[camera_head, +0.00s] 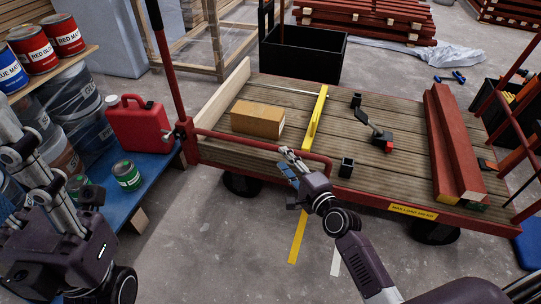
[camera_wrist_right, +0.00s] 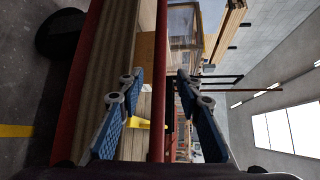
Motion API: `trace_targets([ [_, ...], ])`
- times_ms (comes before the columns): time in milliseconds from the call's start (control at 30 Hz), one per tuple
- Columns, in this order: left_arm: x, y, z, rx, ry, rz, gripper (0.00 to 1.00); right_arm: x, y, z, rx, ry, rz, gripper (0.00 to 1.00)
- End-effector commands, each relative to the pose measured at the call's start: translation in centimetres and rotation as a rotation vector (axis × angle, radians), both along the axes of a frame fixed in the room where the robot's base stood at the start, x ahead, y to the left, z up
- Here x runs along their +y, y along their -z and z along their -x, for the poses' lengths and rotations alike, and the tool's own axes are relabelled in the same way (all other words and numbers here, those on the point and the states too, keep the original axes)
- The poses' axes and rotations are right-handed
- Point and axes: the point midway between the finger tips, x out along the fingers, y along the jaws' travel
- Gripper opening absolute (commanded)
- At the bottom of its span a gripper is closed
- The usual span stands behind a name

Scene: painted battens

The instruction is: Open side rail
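The side rail (camera_head: 255,142) is a red bar along the near left edge of the cart (camera_head: 385,203), running from the red upright post (camera_head: 171,80) to a bent end. My right gripper (camera_head: 287,166) is at the rail near this bent end. In the right wrist view the red rail (camera_wrist_right: 158,70) passes between the two blue fingers, which stand apart with gaps on both sides, so the right gripper (camera_wrist_right: 160,115) is open around it. My left gripper (camera_head: 28,150) is at the far left by the shelf; its fingertips are unclear.
The cart deck carries a wooden block (camera_head: 258,119), a yellow level (camera_head: 315,117), a black and red tool (camera_head: 376,133) and red battens (camera_head: 452,145). A blue shelf (camera_head: 150,190) with a red jerrycan (camera_head: 137,124) and paint tins stands left. Grey floor lies clear in front.

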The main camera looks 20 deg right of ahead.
Motion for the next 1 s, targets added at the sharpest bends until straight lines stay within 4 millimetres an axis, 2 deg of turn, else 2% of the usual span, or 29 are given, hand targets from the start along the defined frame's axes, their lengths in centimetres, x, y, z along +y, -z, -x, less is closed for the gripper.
trace_targets([
  [300,-0.2,-0.6,0.2,-0.057,-0.003,-0.005,0.40,1.0,0.9,-4.7,0.000,0.000,-0.001,0.33],
  [500,-0.3,-1.1,0.4,-0.084,-0.005,-0.009,0.40,1.4,1.1,-6.6,0.001,0.000,0.000,0.33],
  [867,-0.4,-1.4,0.4,-0.087,-0.006,-0.010,0.40,1.5,1.1,-7.1,0.003,-0.001,0.002,0.31],
  [1000,-0.4,-1.4,0.4,-0.087,-0.006,-0.010,0.40,1.5,1.1,-7.1,0.003,-0.001,0.002,0.16],
])
